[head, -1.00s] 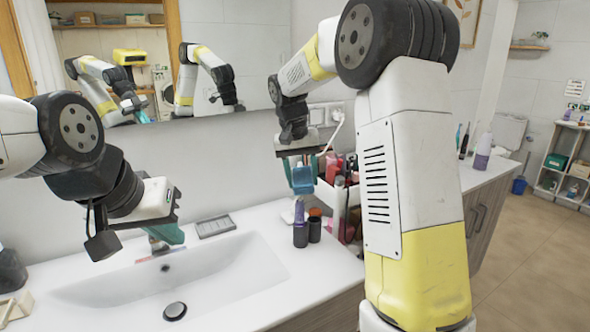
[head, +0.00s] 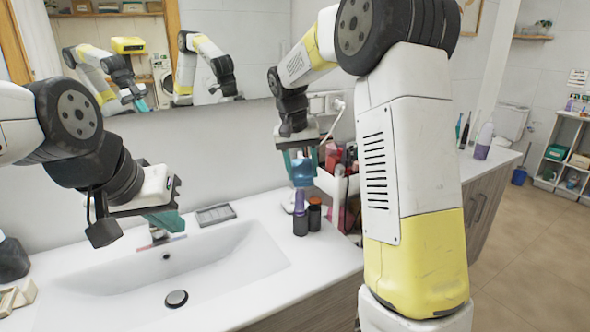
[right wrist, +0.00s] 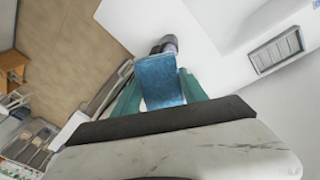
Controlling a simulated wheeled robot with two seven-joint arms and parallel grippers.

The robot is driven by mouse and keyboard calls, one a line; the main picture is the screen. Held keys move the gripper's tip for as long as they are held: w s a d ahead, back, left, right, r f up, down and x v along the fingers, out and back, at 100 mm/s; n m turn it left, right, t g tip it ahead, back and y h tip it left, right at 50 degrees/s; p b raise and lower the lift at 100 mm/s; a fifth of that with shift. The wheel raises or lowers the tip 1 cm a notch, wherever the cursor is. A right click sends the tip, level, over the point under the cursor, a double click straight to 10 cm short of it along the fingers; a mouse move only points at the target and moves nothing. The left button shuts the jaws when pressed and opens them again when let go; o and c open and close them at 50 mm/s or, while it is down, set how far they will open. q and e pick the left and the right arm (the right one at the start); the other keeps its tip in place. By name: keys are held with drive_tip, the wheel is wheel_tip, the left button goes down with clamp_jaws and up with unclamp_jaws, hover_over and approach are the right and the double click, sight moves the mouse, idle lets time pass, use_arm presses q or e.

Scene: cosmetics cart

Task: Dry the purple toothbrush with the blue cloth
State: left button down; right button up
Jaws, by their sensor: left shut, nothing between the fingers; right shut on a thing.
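The blue cloth (head: 303,171) hangs in my right gripper (head: 303,158), which is shut on it above the counter right of the sink. In the right wrist view the cloth (right wrist: 160,82) sits between the teal fingers (right wrist: 158,95). My left gripper (head: 165,222) is shut and empty, low over the back of the sink by the faucet. A thin pinkish-purple strip (head: 175,238) shows just below its fingertips; I cannot tell whether it is the purple toothbrush. I cannot make out the toothbrush clearly elsewhere.
A dark bottle with a purple top (head: 300,215) and another dark bottle (head: 314,215) stand close under the cloth. A white organizer (head: 335,184) with cosmetics is behind them. A grey soap dish (head: 215,214) lies behind the white sink basin (head: 220,275). My right forearm hides part of the counter.

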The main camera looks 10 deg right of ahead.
drive_tip(key=shift+f, duration=0.4)
drive_tip(key=shift+a, duration=0.1)
drive_tip(key=shift+s+a+f, duration=0.1)
drive_tip(key=shift+s+a, duration=0.15)
drive_tip(key=shift+a, duration=0.25)
drive_tip(key=shift+s+a, duration=0.2)
drive_tip(key=shift+a, duration=0.3)
drive_tip(key=shift+w+d+f, duration=0.15)
drive_tip(key=shift+w+d, duration=0.05)
drive_tip(key=shift+d, duration=0.35)
drive_tip(key=shift+w+d+f, duration=0.1)
drive_tip(key=shift+w+d, duration=0.1)
drive_tip(key=shift+d, duration=0.35)
drive_tip(key=shift+s+a+r, duration=0.1)
drive_tip(key=shift+s+a, duration=0.15)
drive_tip(key=shift+a, duration=0.3)
drive_tip(key=shift+s+a+r, duration=0.1)
drive_tip(key=shift+s+a, duration=0.1)
drive_tip(key=shift+a, duration=0.35)
drive_tip(key=shift+w+d, duration=0.25)
drive_tip(key=shift+d, duration=0.3)
drive_tip(key=shift+w+d, duration=0.2)
drive_tip(key=shift+d, duration=0.35)
drive_tip(key=shift+r, duration=3.55)
